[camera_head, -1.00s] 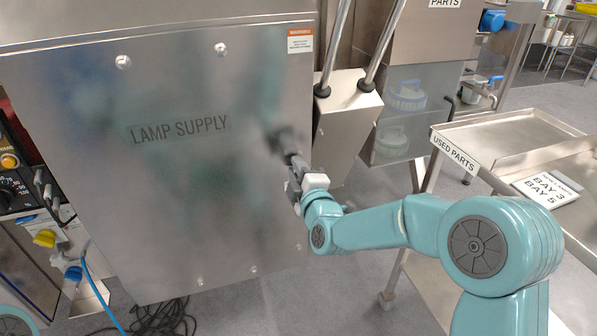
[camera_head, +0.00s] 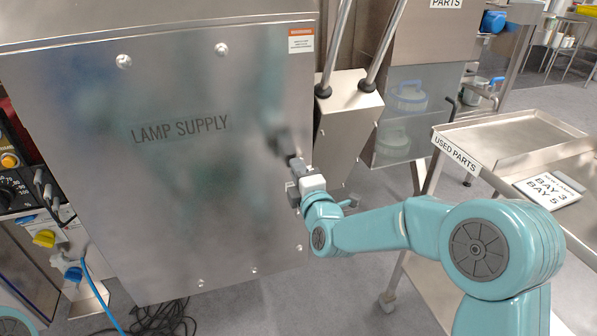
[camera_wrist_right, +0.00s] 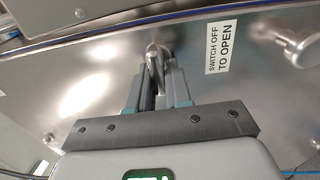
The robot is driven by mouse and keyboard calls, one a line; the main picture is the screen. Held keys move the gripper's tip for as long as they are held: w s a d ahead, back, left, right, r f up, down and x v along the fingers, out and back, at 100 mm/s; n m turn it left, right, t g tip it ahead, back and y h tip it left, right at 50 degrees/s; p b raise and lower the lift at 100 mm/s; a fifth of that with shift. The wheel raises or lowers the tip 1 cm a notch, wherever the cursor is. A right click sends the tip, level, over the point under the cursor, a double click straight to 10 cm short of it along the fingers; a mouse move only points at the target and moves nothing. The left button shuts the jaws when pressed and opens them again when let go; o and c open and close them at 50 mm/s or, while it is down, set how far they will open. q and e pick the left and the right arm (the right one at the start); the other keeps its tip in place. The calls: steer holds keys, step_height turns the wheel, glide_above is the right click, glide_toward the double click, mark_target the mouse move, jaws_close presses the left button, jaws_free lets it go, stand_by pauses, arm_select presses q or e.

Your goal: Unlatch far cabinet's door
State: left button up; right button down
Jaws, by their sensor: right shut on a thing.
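The cabinet door (camera_head: 100,190) is a large steel panel marked LAMP SUPPLY, and it looks closed. My right gripper (camera_head: 292,172) is at the door's right side, roughly mid-height. In the right wrist view, my right gripper (camera_wrist_right: 155,82) is shut on a small metal latch handle (camera_wrist_right: 153,52) that stands out from the steel face. The fingers hide part of the handle. A label (camera_wrist_right: 224,47) beside it reads SWITCH OFF TO OPEN. My left gripper is out of the picture.
A round metal knob (camera_wrist_right: 300,45) stands right of the label. A steel box with two rods (camera_head: 345,125) is close right of the door. The USED PARTS cart (camera_head: 480,150) stands further right. A control panel (camera_head: 12,165) is at the left, and cables (camera_head: 160,318) lie below.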

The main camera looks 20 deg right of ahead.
steer(key=c, duration=1.1)
jaws_free()
steer(key=shift+c, duration=0.2)
steer(key=s+b, duration=0.2)
steer(key=s, duration=1.4)
steer(key=shift+s+d, duration=0.15)
steer(key=shift+d, duration=0.1)
